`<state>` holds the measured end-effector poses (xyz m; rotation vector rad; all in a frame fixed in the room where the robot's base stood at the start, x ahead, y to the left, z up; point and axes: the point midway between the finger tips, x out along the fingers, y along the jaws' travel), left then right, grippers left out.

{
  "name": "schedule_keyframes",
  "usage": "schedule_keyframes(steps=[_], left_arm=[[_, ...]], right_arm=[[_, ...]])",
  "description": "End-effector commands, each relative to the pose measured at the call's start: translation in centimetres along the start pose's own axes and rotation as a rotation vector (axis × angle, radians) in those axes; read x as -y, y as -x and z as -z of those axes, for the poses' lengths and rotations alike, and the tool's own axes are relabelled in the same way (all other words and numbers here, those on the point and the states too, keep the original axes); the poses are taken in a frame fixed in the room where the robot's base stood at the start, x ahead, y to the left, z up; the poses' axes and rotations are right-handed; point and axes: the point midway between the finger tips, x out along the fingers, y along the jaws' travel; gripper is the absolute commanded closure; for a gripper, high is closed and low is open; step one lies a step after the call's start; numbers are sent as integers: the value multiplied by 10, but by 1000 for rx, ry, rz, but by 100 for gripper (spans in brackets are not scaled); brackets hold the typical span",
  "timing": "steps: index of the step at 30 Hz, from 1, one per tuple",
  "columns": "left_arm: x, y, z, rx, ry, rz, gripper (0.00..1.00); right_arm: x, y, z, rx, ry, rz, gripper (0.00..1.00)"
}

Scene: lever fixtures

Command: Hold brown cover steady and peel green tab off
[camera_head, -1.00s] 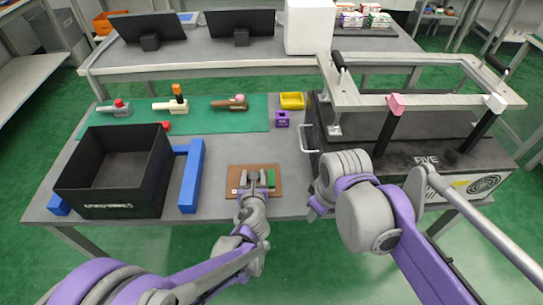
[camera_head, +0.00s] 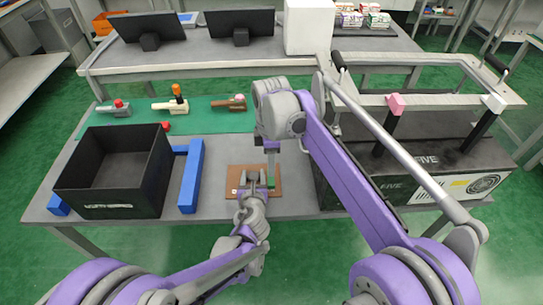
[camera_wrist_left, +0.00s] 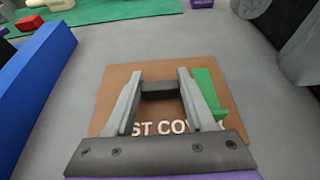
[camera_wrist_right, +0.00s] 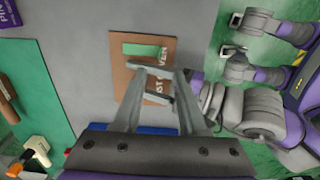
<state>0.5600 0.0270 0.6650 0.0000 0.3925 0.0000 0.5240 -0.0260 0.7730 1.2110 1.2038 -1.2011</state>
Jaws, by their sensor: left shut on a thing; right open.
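The brown cover (camera_head: 233,173) lies flat on the table, with white lettering partly hidden by my left gripper. The green tab (camera_wrist_left: 206,88) is a strip on the cover's right side; it also shows in the right wrist view (camera_wrist_right: 140,49). My left gripper (camera_head: 251,180) is shut on a dark block (camera_wrist_left: 158,88) on the brown cover, left of the tab. My right gripper (camera_wrist_right: 163,70) is open above the cover, pointing down; the tab appears beyond its fingertips. In the head view the right gripper and its wrist partly hide the tab's far end.
A black bin (camera_head: 110,175) and a blue bar (camera_head: 191,178) stand to the left. A dark machine (camera_head: 420,180) with a metal frame stands to the right. A green mat (camera_head: 135,128) with several lever fixtures lies behind.

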Motion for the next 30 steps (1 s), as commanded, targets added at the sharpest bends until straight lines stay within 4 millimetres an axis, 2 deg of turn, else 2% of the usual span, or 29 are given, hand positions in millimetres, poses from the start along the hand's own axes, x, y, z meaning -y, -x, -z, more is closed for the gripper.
schedule_keyframes(steps=[9,15,21,28,30], left_arm=[[0,0,0,0,0,0,100],[0,0,0,0,0,0,100],[0,0,0,0,0,0,100],[0,0,0,0,0,0,100],[0,0,0,0,0,0,100]], right_arm=[[0,-62,0,0,-2,-1,59],[0,-86,0,0,-2,-1,59],[0,-95,0,0,-2,-1,59],[0,-95,0,0,-2,-1,59],[0,-95,0,0,-2,-1,71]])
